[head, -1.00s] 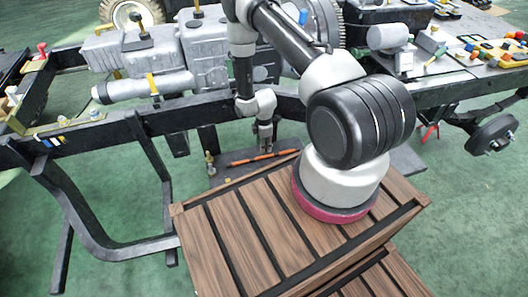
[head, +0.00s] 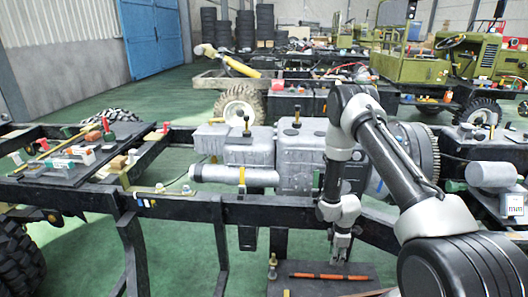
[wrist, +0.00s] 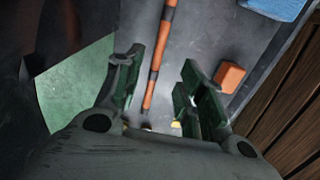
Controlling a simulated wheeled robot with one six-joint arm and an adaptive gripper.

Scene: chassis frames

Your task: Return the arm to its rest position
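My arm reaches over the chassis frame from the right in the head view. My gripper (head: 340,247) points down above a dark shelf or tray (head: 352,270) low on the frame. In the wrist view my gripper (wrist: 158,88) has its two green-lined fingers spread apart with nothing held between them. An orange-brown rod (head: 328,276) with dark bands lies below the gripper. It also shows in the wrist view (wrist: 160,50), running between the fingers but apart from them.
A grey engine block (head: 300,160) and black frame rail (head: 180,207) stand close to my arm. An orange block (wrist: 230,77) and a blue item (wrist: 275,8) lie near the rod. Wooden slats (wrist: 290,105) border the right. Vehicles and stacked tires (head: 208,28) stand behind.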

